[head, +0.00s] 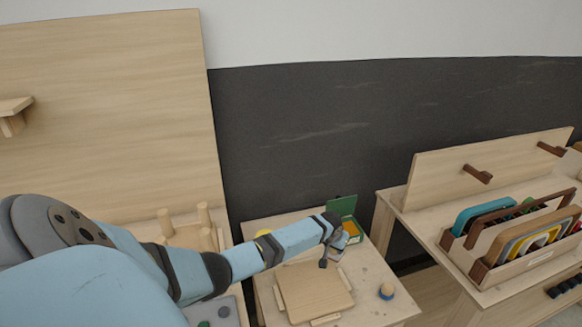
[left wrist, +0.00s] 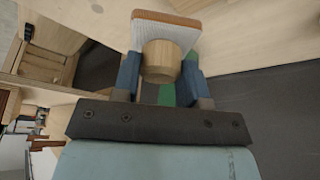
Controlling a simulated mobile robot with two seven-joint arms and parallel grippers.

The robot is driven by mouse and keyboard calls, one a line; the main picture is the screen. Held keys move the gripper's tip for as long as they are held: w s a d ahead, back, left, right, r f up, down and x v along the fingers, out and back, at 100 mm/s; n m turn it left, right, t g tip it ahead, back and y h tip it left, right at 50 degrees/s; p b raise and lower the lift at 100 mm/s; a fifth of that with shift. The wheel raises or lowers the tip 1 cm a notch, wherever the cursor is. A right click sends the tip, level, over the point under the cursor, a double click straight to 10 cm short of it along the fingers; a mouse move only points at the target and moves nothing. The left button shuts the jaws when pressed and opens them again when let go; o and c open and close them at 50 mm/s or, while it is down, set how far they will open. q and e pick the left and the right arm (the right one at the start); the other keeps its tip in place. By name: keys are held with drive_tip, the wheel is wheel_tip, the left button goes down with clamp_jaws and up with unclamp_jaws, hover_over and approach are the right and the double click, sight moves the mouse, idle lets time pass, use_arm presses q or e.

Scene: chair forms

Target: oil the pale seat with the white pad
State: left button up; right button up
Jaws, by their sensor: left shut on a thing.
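The pale seat (head: 318,292) is a square wooden board lying on the low table, with thin wooden strips along its edges. My left gripper (head: 335,250) is above the table, just beyond the seat's far right corner in the head view. In the left wrist view the left gripper (left wrist: 158,78) is shut on the round wooden knob of the white pad (left wrist: 180,33). The pad has a whitish ribbed face and an orange-brown edge. In the head view the pad is mostly hidden by the gripper. My right gripper is not in view.
A green open box (head: 344,206) with yellow inside stands behind the gripper. A wooden tool carrier (head: 510,255) stands on the right bench. Wooden pegs (head: 204,218) rise at left. A dark wall is behind.

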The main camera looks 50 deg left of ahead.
use_arm(q)
drive_tip(key=shift+r+p, duration=0.5)
drive_tip(key=shift+r, duration=0.55)
